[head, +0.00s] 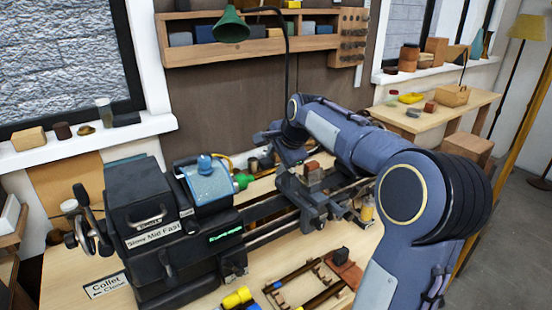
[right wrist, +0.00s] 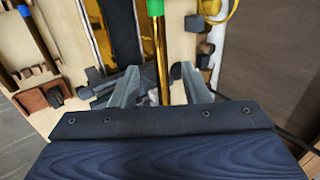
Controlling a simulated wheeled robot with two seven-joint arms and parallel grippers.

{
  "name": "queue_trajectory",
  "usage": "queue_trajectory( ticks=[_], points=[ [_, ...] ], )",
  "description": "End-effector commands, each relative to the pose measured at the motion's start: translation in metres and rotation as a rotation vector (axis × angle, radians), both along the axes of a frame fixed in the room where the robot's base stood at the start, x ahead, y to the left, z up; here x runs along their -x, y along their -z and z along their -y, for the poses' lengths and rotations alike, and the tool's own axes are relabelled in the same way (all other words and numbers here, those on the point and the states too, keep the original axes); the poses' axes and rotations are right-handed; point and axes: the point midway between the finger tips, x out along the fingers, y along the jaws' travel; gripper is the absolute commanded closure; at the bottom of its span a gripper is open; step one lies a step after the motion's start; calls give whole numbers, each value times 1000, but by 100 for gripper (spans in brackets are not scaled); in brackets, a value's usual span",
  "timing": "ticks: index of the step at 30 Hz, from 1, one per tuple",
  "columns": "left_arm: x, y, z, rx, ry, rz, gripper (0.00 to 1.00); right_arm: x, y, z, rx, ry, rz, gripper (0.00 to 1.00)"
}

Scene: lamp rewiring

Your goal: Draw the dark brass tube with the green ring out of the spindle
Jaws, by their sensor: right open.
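The brass tube (right wrist: 162,55) runs up the right wrist view, with the green ring (right wrist: 155,8) at its top edge. In the head view the green ring (head: 243,181) shows at the right side of the lathe headstock (head: 150,215), where the spindle is. My right gripper (right wrist: 160,80) is open, with one finger on each side of the tube and a visible gap to both. I cannot tell how deep the tube sits between the fingers. In the head view my right arm reaches in over the lathe bed and its fingers are hard to make out. My left gripper is not in view.
The lathe bed and carriage (head: 310,190) lie right of the headstock, under my right arm. A rack (head: 315,285) with rods and a yellow-ended piece (head: 236,298) lie on the front bench. A green lamp shade (head: 230,27) hangs above. A side table (head: 425,115) stands at the back right.

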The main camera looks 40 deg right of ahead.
Motion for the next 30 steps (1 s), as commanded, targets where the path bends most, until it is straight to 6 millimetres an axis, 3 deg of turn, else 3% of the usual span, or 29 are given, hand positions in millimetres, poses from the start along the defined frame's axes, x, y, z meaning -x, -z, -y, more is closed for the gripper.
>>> queue_trajectory(
  ticks=[5,15,30],
  points=[
    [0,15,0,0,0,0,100,-12,23,1,0,-1,-2,58],
    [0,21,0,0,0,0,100,-31,47,3,0,-2,-1,58],
    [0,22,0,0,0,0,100,-35,52,3,1,-3,0,61]
  ],
)
